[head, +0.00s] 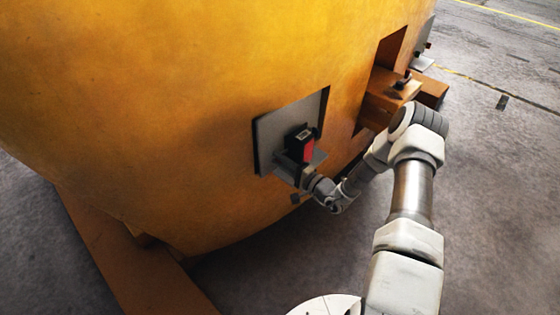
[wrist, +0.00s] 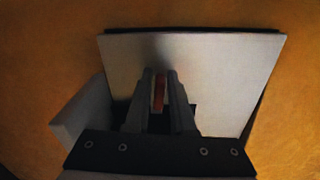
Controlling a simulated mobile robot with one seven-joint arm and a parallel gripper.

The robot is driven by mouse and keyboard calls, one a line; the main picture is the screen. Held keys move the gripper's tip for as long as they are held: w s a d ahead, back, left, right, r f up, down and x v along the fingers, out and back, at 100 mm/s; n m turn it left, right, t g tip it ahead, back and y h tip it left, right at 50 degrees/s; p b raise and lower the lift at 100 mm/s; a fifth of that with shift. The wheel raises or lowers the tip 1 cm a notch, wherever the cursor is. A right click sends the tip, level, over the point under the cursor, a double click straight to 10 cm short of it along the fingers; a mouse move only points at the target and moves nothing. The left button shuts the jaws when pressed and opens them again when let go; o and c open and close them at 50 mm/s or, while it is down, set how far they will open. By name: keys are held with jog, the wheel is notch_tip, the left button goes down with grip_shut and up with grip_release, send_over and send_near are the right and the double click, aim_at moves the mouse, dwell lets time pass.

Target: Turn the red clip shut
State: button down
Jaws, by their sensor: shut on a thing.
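The red clip (head: 308,150) is at the grey metal plate on the side of the big yellow casting. In the head view my gripper (head: 302,158) is at the plate and covers part of the clip. In the wrist view the clip (wrist: 159,90) shows as a narrow red and pale strip between the two fingers of my gripper (wrist: 160,85). The fingers are shut on it. The grey plate (wrist: 205,60) lies behind the fingers. The clip's lower part and its mount are hidden by the fingers, so its turn angle is hard to tell.
The curved yellow casting (head: 150,90) fills the left and middle. A small ledge (head: 318,158) juts out beside the clip. To the right are a recess with an orange block (head: 388,95) and another plate (head: 424,48). Grey floor (head: 490,180) is open at right.

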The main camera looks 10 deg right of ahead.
jog(key=shift+f+n, duration=0.1)
jog(key=shift+n, duration=0.5)
jog(key=c, duration=0.9)
grip_release()
jog(key=p+v, duration=0.2)
jog(key=v, duration=1.5)
jog(key=shift+s+d, duration=0.15)
